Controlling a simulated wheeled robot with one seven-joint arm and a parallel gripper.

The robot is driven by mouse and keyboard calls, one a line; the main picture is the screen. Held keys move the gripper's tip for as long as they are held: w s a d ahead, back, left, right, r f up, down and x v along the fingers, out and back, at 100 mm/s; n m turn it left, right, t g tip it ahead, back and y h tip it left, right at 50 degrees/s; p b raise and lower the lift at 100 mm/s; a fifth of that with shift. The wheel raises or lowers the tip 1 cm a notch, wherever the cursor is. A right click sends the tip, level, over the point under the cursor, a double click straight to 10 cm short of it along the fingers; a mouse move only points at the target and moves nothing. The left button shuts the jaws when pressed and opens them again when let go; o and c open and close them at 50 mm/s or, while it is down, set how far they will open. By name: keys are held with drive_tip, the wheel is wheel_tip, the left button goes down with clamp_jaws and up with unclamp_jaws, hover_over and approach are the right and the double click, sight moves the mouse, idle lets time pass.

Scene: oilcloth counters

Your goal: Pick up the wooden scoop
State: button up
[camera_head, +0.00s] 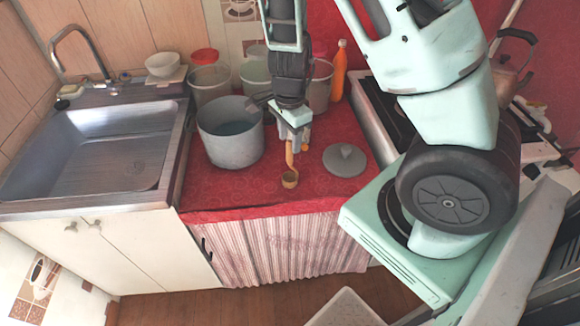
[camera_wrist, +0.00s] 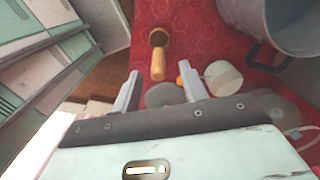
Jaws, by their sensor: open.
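The wooden scoop (camera_head: 290,179) lies on the red oilcloth counter near its front edge, its round cup toward the front and its handle pointing back under my gripper. In the wrist view the scoop (camera_wrist: 158,66) shows whole, cup at the top and light handle toward my fingers. My gripper (camera_head: 295,140) is above the handle end, open and empty. In the wrist view its two fingers (camera_wrist: 160,84) stand apart, with the handle end ahead of the gap between them. I cannot tell the exact height between fingers and handle.
A large grey pot (camera_head: 230,145) stands left of the scoop. A grey lid (camera_head: 345,160) lies to the right. Several containers and an orange bottle (camera_head: 338,70) stand behind. A sink (camera_head: 100,150) is at left. A small orange thing (camera_head: 304,148) is beside my gripper.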

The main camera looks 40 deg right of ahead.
sight(290, 162)
drive_tip(key=shift+s+f+b, duration=0.1)
drive_tip(key=shift+f+b, duration=0.65)
drive_tip(key=shift+f, duration=2)
clamp_jaws()
